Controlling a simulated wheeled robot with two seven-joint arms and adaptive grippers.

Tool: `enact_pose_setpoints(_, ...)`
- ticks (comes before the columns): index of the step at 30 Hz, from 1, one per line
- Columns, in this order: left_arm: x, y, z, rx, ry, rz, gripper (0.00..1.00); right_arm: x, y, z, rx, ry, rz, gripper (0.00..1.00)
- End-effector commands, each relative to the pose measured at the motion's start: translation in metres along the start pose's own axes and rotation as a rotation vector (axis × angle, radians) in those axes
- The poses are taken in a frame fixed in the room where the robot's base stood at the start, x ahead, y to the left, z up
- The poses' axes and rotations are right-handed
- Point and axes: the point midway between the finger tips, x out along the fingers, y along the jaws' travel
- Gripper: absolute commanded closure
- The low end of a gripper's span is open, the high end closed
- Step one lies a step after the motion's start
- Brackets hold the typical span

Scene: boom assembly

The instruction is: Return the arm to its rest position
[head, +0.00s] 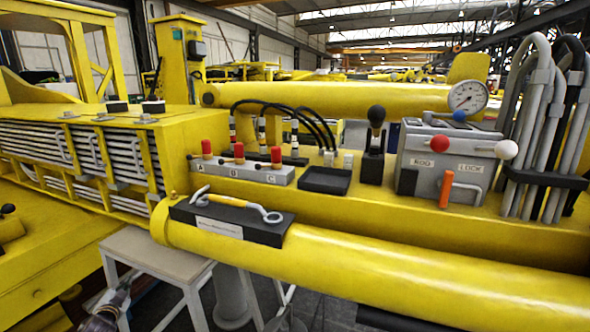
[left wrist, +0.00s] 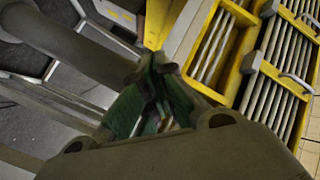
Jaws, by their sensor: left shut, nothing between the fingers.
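My left gripper (head: 112,304) shows at the bottom left of the head view, low beside the grey stool and below the yellow boom. It is shut and empty. In the left wrist view its fingers (left wrist: 156,68) come together at the tips, with green inner faces and nothing held. The yellow machine with its slatted racks (left wrist: 215,45) lies beyond the fingertips. My right gripper is in neither view.
A grey stool (head: 158,252) stands close to my left gripper. The long yellow cylinder (head: 400,272) crosses the front, with a black tray (head: 228,222) holding a yellow-handled tool (head: 228,200). Red-knobbed levers (head: 240,172), a control box (head: 447,160) and upright pipes (head: 540,130) stand behind it.

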Motion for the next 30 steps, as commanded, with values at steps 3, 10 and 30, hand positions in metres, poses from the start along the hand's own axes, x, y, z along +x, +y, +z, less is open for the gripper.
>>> enact_pose_setpoints(3,-0.008,0.041,0.040,-0.037,-0.084,0.055,1.00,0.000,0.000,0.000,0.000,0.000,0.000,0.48)
enact_pose_setpoints(10,-0.034,0.117,0.111,-0.102,-0.237,0.154,1.00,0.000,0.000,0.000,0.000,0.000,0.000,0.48)
enact_pose_setpoints(30,-0.189,0.330,0.270,-0.243,-0.619,0.423,1.00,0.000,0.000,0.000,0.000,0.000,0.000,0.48)
